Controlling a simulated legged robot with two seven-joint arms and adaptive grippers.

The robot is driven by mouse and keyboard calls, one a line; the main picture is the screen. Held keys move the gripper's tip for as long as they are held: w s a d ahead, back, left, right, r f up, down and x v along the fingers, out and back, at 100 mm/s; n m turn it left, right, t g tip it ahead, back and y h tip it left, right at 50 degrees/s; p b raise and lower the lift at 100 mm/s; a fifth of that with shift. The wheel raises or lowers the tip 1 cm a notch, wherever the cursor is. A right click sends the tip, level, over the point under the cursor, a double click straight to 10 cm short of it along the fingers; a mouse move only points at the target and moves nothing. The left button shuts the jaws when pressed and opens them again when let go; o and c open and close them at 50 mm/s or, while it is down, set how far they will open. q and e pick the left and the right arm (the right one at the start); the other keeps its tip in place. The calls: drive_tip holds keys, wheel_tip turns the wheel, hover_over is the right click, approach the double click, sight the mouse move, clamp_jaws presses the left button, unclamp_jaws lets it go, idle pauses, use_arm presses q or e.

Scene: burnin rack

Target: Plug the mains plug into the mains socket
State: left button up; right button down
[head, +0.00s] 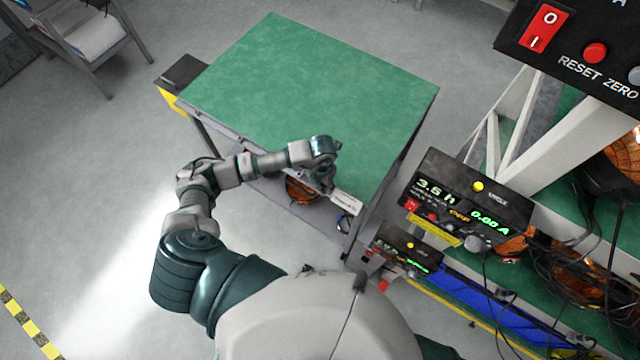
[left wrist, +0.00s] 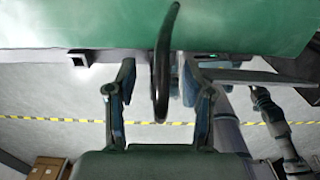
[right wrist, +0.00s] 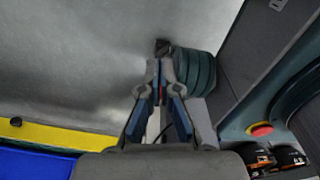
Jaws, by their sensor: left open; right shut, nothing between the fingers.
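My left gripper (head: 326,183) is at the front edge of the green-topped bench (head: 310,90). In the left wrist view the left gripper (left wrist: 160,85) is open. A black cable (left wrist: 163,45) hangs down between its fingers, and the fingers stand apart from it on both sides. I cannot make out the mains plug for certain; a small dark item (head: 344,223) hangs below the bench edge near a white label (head: 346,201). The mains socket cannot be picked out in these views. My right gripper (right wrist: 162,88) is shut and empty; it shows only in the right wrist view.
A rack of instruments with a lit display (head: 465,205) stands right of the bench, with tangled cables (head: 610,215) on it. A blue strip (head: 480,292) runs along its lower part. The floor on the left is clear.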

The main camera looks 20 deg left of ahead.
use_arm(q)
drive_tip(key=shift+d, duration=0.3)
drive_tip(key=shift+a, duration=0.1)
use_arm(e)
drive_tip(key=shift+d, duration=0.85)
use_arm(q)
drive_tip(key=shift+a, duration=0.3)
use_arm(e)
drive_tip(key=shift+a, duration=0.1)
use_arm(q)
drive_tip(key=shift+c, duration=1)
drive_tip(key=shift+d, duration=0.1)
clamp_jaws()
use_arm(e)
drive_tip(key=shift+a+f, duration=0.1)
drive_tip(key=shift+a, duration=0.15)
use_arm(q)
drive_tip(key=shift+r, duration=0.1)
